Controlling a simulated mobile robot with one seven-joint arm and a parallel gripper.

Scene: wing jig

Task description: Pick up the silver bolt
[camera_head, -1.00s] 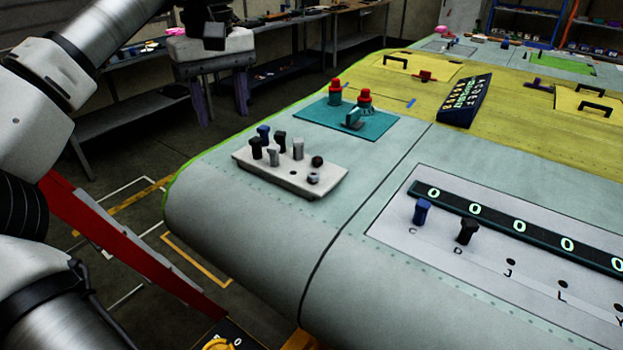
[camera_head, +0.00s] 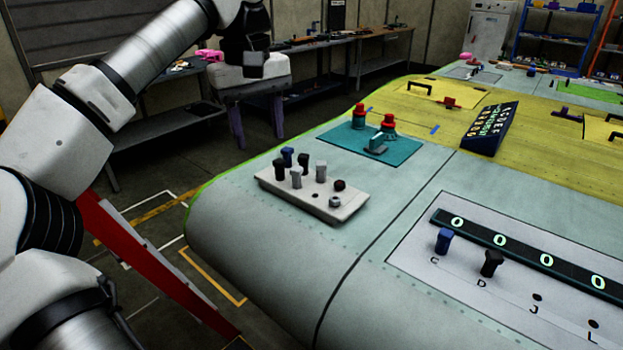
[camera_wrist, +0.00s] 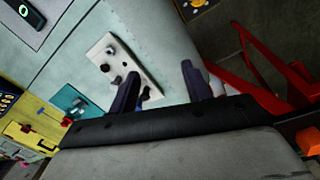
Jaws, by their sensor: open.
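A small silver piece with a dark centre, likely the silver bolt (camera_head: 335,201), sits low near the front right end of a white block (camera_head: 350,211). It also shows in the wrist view (camera_wrist: 111,50). Two taller grey pegs (camera_head: 321,170) stand upright on the same block. My gripper (camera_wrist: 160,69) is open and empty, its two fingers spread apart. In the wrist view, the block (camera_wrist: 138,75) lies beyond the fingers, partly covered by the left one. In the head view my arm's dark end is up at the upper left, apart from the block.
Blue (camera_head: 287,155) and black (camera_head: 305,160) pegs stand close together on the block, with a dark round piece (camera_head: 340,185) beside the silver one. A teal plate (camera_head: 345,143) with red-topped parts lies behind. A lettered panel (camera_head: 405,262) is at right. The wing's rounded edge drops off at left.

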